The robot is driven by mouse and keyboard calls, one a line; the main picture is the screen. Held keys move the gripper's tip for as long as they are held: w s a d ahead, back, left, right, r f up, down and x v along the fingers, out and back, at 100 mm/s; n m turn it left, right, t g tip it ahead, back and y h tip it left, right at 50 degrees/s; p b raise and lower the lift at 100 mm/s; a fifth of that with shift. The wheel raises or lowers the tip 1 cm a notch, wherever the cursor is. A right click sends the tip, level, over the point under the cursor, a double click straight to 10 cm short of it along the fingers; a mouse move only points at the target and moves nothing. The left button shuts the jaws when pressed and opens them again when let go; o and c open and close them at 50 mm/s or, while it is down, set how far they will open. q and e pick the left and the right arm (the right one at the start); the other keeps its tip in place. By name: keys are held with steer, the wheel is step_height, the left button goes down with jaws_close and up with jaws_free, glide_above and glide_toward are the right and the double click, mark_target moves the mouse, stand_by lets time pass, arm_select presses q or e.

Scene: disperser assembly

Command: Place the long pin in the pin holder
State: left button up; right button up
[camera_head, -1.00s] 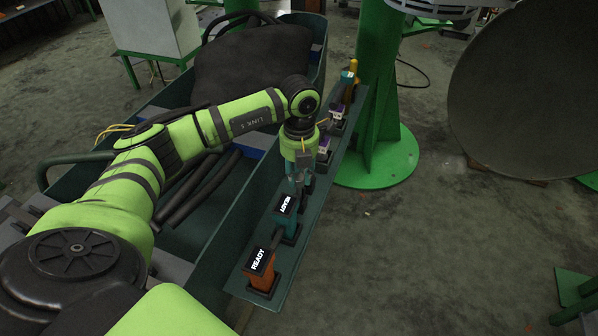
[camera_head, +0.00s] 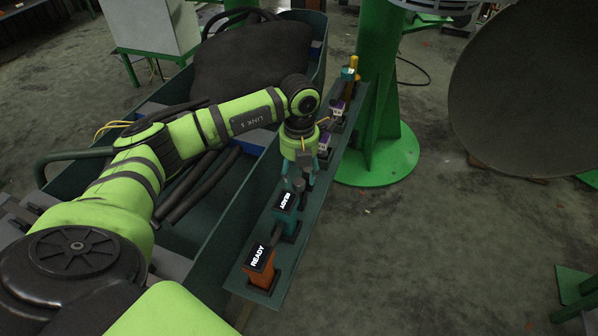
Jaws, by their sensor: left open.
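My left gripper (camera_head: 300,184) points down over the narrow green shelf, just beyond a teal block with a dark labelled top (camera_head: 285,202). Its fingers are apart, with a small dark upright piece (camera_head: 299,188) showing between or just behind them. I cannot tell whether that piece is the long pin. An orange block with a dark "READY" top (camera_head: 262,266) stands at the shelf's near end. I cannot tell which fixture is the pin holder. My right gripper is not in view.
The shelf (camera_head: 338,157) also bears white-and-purple pieces (camera_head: 338,108) and a yellow upright piece (camera_head: 353,64) farther back. A green post (camera_head: 377,95) stands right of it. A large dark round dish (camera_head: 525,90) is at right. Open floor lies at lower right.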

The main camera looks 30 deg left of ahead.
arm_select(q)
steer(key=shift+r+p, duration=0.45)
steer(key=shift+r, duration=0.35)
step_height(320, 180, up, 11)
steer(key=b, duration=0.3)
steer(key=shift+r, duration=0.2)
steer(key=shift+d+f, duration=0.1)
